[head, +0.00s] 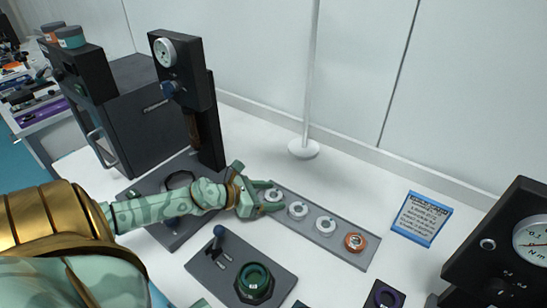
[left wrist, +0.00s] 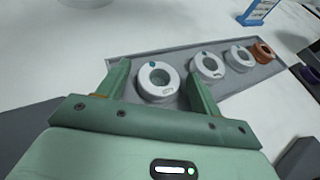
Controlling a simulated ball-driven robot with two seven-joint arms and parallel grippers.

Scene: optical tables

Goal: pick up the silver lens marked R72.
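A grey tray (head: 340,249) holds a row of ring-shaped lenses: three silver ones and a copper one (head: 355,242) at the right end. The leftmost silver lens (head: 273,195) also shows in the left wrist view (left wrist: 147,89), with dark print too small to read surely. My left gripper (head: 259,198) is open, its fingers on either side of this lens, with small gaps seeming to show. The middle silver lens (left wrist: 208,75) and third silver lens (left wrist: 240,66) stand to the right, beyond the right finger. My right gripper is not in view.
A black gauge stand (head: 205,105) rises behind my left arm. A dark plate with a green ring (head: 254,276) lies in front of the tray. A blue-framed sign (head: 421,219) and a black gauge box (head: 505,245) are at right. A white pole (head: 311,80) stands behind.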

